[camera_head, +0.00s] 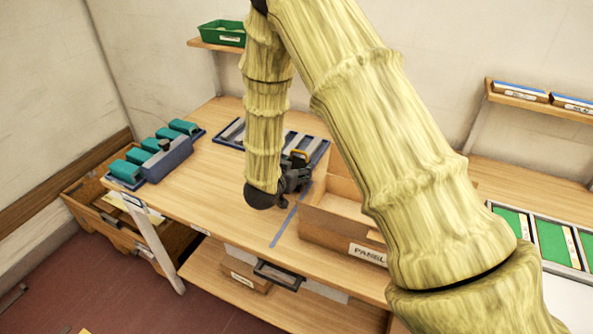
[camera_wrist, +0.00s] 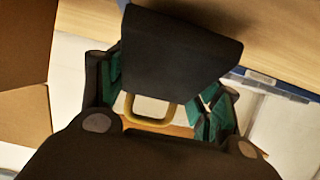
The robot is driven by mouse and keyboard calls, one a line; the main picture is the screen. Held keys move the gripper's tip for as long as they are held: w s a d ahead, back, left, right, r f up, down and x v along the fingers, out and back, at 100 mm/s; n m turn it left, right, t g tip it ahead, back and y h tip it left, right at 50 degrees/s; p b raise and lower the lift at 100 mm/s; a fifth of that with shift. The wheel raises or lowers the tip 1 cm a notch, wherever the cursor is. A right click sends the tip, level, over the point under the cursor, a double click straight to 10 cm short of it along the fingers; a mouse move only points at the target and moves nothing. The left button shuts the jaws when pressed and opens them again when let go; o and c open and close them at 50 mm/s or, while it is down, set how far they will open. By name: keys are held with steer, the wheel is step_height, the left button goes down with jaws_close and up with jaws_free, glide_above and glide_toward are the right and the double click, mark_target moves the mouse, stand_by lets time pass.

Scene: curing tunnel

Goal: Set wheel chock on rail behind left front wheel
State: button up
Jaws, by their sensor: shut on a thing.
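My gripper (camera_head: 295,175) is over the wooden table, beside the panel box, and partly hidden by my arm in the head view. In the wrist view my gripper (camera_wrist: 166,97) is shut on a black block with a yellow loop handle (camera_wrist: 150,110), which looks like the wheel chock (camera_wrist: 175,55). The block sits between the green finger pads. A bit of the yellow handle shows above my gripper in the head view. A blue tray with pale strips (camera_head: 236,131) lies just behind my gripper. I cannot make out the rail or the left front wheel.
An open wooden box labelled PANEL (camera_head: 340,235) stands right of my gripper. A blue rack with teal blocks (camera_head: 168,160) is at the table's left end. A blue tape line (camera_head: 284,228) crosses the table front. Bare tabletop (camera_head: 215,190) lies left of my gripper.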

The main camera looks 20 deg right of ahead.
steer(key=shift+f, duration=0.45)
steer(key=shift+f, duration=0.2)
steer(key=o, duration=1.3)
